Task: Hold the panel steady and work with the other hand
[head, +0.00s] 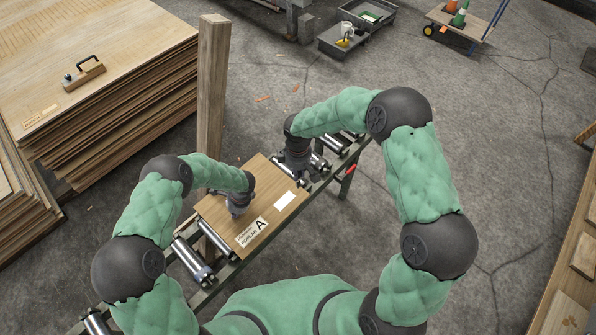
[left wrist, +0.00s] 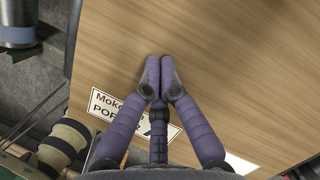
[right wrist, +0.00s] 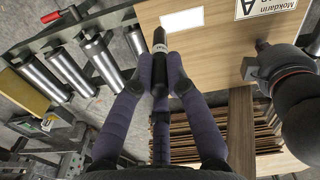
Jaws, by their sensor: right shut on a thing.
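The wooden panel (head: 258,180) lies flat on a roller conveyor. It bears a printed label reading "POPLAR" and "A" (head: 252,234) and a blank white patch (head: 285,200). My left gripper (head: 238,208) is over the panel's middle, pointing down; in the left wrist view its fingertips (left wrist: 159,78) are together on or just above the wood (left wrist: 225,60), with nothing seen between them. My right gripper (head: 300,172) is beside the panel's far right edge. In the right wrist view its fingers (right wrist: 162,72) are shut on a dark, pen-like cylinder (right wrist: 159,45) with a pale band.
The conveyor's bare rollers (head: 192,260) show at both ends of the panel. A wooden post (head: 212,95) rises close behind it. Veneer stacks (head: 110,70) stand at left, one with a wooden block tool (head: 84,73) on top. The floor at right is mostly clear.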

